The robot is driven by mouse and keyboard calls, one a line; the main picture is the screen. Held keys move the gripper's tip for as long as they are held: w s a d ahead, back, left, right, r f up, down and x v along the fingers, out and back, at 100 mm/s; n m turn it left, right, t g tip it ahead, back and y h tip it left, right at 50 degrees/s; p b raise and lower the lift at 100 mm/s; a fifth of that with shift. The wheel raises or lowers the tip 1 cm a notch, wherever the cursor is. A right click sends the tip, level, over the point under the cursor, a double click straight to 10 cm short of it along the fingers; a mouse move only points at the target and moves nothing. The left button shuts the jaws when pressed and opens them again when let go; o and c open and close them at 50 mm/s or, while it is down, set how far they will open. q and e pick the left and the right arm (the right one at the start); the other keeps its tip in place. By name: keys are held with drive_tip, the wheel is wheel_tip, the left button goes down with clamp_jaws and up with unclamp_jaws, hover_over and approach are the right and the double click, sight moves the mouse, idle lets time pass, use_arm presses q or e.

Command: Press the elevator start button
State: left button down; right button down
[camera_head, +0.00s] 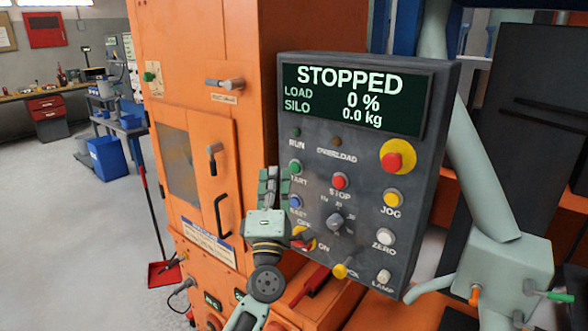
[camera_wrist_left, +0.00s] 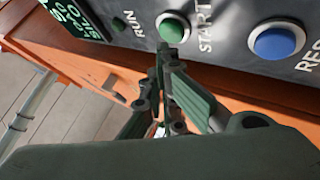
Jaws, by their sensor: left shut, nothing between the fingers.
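The grey control panel (camera_head: 365,130) has a display reading STOPPED, load 0 %, silo 0.0 kg. The green start button (camera_head: 295,167) is at its left side, under the RUN lamp. My left gripper (camera_head: 280,172) is shut and empty, right beside the start button at the panel's left edge. In the left wrist view the green start button (camera_wrist_left: 173,28) shows just beyond the closed fingertips (camera_wrist_left: 162,50). I cannot tell whether the fingertips touch it. The START label is partly hidden by the fingers in the head view. My right gripper is not in view.
Close to the start button are a blue reset button (camera_head: 296,201) and a red stop button (camera_head: 340,181). A selector knob (camera_head: 335,221) and a large red emergency button (camera_head: 397,157) are on the same panel. An orange cabinet (camera_head: 200,60) stands behind on the left.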

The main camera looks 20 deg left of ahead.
use_arm(q)
drive_tip(key=shift+w, duration=0.1)
drive_tip(key=shift+w+d, duration=0.15)
drive_tip(key=shift+w, duration=0.2)
drive_tip(key=shift+w+d+b, duration=0.15)
drive_tip(key=shift+w+b, duration=0.2)
idle(0.9)
drive_tip(key=shift+s, duration=0.1)
drive_tip(key=shift+s+a+p, duration=0.3)
drive_tip(key=shift+s+p, duration=0.15)
drive_tip(key=shift+s, duration=0.25)
drive_tip(key=s, duration=0.1)
drive_tip(key=s+a+p, duration=0.1)
drive_tip(key=s, duration=0.1)
drive_tip(key=s+p, duration=0.1)
drive_tip(key=shift+s+a, duration=0.35)
